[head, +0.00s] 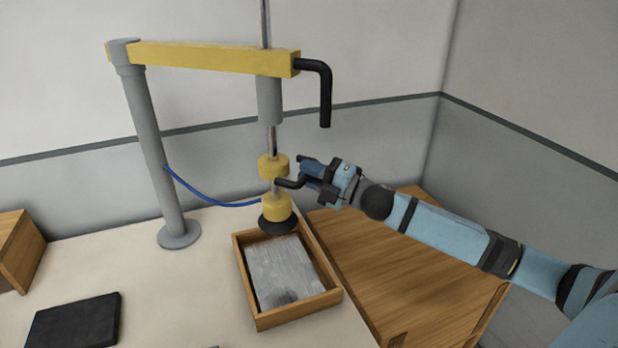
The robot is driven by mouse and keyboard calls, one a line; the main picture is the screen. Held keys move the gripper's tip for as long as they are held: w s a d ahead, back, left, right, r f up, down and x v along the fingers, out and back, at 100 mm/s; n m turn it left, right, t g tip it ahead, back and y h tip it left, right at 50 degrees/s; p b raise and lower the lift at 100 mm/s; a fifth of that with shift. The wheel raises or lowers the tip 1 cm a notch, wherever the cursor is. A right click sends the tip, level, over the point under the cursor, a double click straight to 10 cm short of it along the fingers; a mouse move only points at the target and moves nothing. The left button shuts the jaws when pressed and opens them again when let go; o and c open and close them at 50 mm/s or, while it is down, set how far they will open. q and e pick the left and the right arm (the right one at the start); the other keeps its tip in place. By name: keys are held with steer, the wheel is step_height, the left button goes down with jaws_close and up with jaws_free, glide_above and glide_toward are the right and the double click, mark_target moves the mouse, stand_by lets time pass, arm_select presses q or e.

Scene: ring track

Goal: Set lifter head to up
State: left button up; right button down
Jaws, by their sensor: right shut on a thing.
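The lifter head (276,205) hangs on a thin rod below the yellow boom (200,58). It has two yellow blocks and a black suction cup (278,224) at the bottom. The cup is just above the far end of a wooden tray (317,311) that holds a grey plate (285,270). I cannot tell whether the cup touches the plate. A black handle (289,184) sticks out from the head to the right. My right gripper (309,176) is shut on this handle, and its fingers partly hide it. My left gripper is not in view.
A grey post (155,150) carries the boom, with a black bent handle (326,95) at its right end. A blue hose (210,200) runs from post to head. A black pad (73,322) and wooden box (18,250) lie left. A wooden surface (420,275) lies under my right arm.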

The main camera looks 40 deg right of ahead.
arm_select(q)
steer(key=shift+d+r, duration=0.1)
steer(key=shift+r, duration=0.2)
arm_select(e)
steer(key=shift+r, duration=0.2)
steer(key=c, duration=1.1)
jaws_free()
steer(key=shift+o, duration=0.2)
steer(key=shift+s+f, duration=0.1)
steer(key=shift+s+d+f, duration=0.1)
steer(key=shift+s, duration=0.05)
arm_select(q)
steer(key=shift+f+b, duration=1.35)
arm_select(e)
steer(key=v, duration=1.3)
steer(key=shift+d, duration=0.15)
